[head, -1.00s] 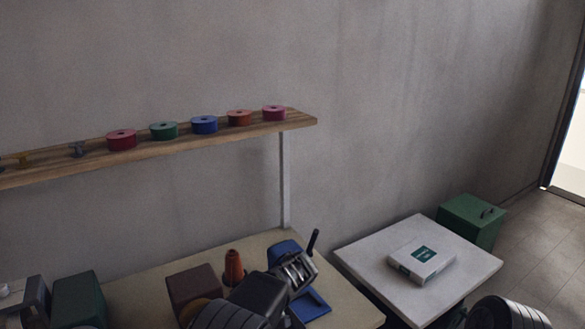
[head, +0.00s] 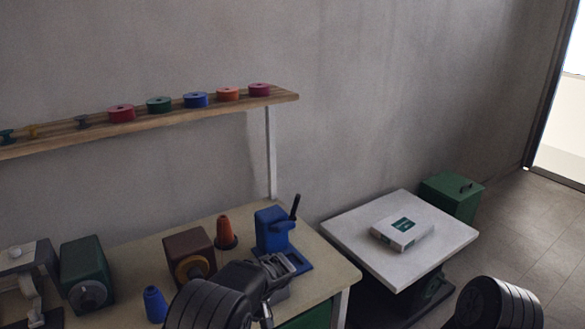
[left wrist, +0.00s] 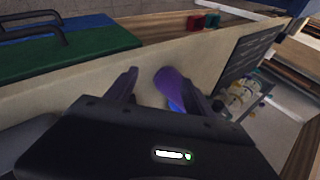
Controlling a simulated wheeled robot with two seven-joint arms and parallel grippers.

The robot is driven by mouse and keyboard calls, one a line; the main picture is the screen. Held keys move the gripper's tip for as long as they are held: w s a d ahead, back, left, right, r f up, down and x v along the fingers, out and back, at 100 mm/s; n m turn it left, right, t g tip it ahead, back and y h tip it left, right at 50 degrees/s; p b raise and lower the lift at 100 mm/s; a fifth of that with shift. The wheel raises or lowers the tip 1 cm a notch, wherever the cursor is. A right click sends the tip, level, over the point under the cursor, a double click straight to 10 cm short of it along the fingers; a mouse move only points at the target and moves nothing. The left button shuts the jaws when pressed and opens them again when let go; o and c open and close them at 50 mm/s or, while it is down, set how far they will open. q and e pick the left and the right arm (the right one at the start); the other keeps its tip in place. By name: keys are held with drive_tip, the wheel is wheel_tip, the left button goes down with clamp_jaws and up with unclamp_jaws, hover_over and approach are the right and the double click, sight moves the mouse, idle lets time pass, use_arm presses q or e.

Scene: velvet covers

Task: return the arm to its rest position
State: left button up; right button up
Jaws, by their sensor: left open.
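In the head view my left gripper (head: 277,268) is at the front of the workbench (head: 325,265), just in front of a blue machine with a black upright handle (head: 272,228). In the left wrist view its two dark fingers (left wrist: 162,92) stand apart. A purple cone (left wrist: 172,82) and a bit of blue show beyond and between them; I cannot tell how far off they are. No held object is visible. A black rounded part of my right arm (head: 500,303) shows at bottom right; the right gripper is out of view.
On the bench are an orange cone (head: 226,232), a brown box-like machine (head: 190,255), a green one (head: 86,272) and a blue cone (head: 154,303). A shelf (head: 180,117) holds coloured spools. A side table (head: 440,248) bears a white box (head: 402,232).

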use_arm(q)
drive_tip(key=s+d+f+m+g+h, duration=0.15)
drive_tip(key=s+f+h, duration=0.35)
drive_tip(key=s+f, duration=0.8)
drive_tip(key=s+d+f+t+h+b, duration=0.1)
drive_tip(key=s+d+f+h, duration=0.2)
drive_tip(key=s, duration=0.6)
drive_tip(key=s+d+f+t+h+b, duration=0.1)
drive_tip(key=s+d+f+h, duration=0.2)
drive_tip(key=s+d, duration=0.3)
drive_tip(key=s+f, duration=0.1)
drive_tip(key=s, duration=0.2)
drive_tip(key=shift+d+t+h+b, duration=0.15)
drive_tip(key=shift+t+h+b, duration=0.15)
drive_tip(key=shift+t+h, duration=0.1)
drive_tip(key=shift+s, duration=0.1)
